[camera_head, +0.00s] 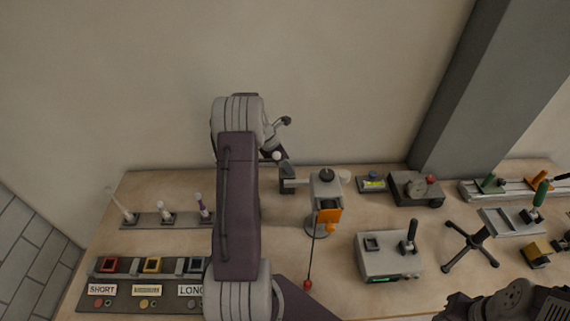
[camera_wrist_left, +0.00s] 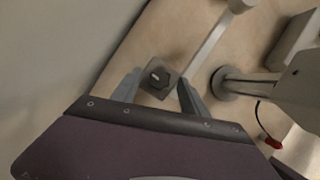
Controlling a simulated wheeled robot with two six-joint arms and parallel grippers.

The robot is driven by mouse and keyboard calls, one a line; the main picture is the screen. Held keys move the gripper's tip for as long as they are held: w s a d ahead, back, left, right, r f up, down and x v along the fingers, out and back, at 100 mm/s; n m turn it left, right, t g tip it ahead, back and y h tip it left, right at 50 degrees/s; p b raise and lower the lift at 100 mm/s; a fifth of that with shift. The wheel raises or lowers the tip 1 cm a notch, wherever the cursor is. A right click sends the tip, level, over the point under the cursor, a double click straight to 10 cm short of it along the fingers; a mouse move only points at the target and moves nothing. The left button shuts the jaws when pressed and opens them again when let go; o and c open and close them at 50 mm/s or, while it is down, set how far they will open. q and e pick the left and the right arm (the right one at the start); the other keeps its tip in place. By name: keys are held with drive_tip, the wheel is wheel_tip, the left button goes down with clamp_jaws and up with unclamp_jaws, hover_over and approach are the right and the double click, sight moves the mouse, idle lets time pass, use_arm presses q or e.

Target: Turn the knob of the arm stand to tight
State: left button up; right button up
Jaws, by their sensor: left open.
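A small grey block with a dark star-shaped knob (camera_wrist_left: 158,77) on its face shows in the left wrist view. The knob carries a pale mark. My left gripper (camera_wrist_left: 160,80) is open, with one finger on each side of the block; contact cannot be made out. A pale bar (camera_wrist_left: 208,48) runs from near the block to a round white end. In the head view my left arm hides most of the gripper. Beside it are a dark block (camera_head: 287,173) and a grey post stand (camera_head: 326,189) with a dark top knob and an orange part.
A grey box with a lever (camera_head: 388,258) and a gauge box (camera_head: 416,189) stand to the right. A black tripod piece (camera_head: 470,246) lies farther right. A sorting panel (camera_head: 125,285) with labels is at the left. A red-tipped cable (camera_head: 308,285) hangs near the post.

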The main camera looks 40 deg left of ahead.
use_arm(q)
clamp_jaws()
